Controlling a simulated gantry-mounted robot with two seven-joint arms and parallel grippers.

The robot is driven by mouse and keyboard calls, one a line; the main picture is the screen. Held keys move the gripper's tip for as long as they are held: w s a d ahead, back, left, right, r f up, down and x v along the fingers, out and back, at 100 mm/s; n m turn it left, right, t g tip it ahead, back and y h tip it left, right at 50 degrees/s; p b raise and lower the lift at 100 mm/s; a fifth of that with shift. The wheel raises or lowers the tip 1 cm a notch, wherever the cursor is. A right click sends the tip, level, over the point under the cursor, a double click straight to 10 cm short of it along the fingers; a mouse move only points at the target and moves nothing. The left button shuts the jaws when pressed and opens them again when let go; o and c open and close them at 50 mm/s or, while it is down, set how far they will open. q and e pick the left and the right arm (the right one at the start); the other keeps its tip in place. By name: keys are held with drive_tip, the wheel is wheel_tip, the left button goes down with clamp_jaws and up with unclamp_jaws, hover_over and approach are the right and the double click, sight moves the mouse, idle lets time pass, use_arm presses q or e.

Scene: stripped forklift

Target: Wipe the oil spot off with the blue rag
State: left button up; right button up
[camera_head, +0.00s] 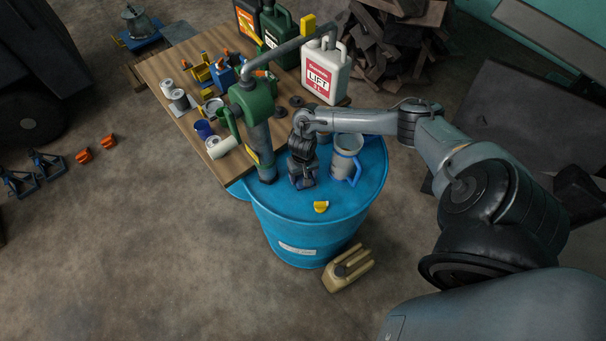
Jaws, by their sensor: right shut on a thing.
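My right gripper (302,178) points down at the top of the blue drum (285,200). It is shut on a small dark blue thing at its fingertips, which looks like the blue rag (306,184). The rag is low, at or just above the drum top; I cannot tell if it touches. I cannot make out the oil spot; it may be hidden under the gripper and rag. My left gripper is not in view.
A green hand pump (251,100) stands on the drum left of my gripper, and a grey jug with a blue handle (345,158) right of it. A yellow cap (321,207) lies in front. Behind is a wooden table (157,68) with cans and a white canister (325,72). A tan canister (347,269) lies on the floor.

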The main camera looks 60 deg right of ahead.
drive_tip(key=shift+f+b, duration=0.3)
drive_tip(key=shift+f, duration=0.6)
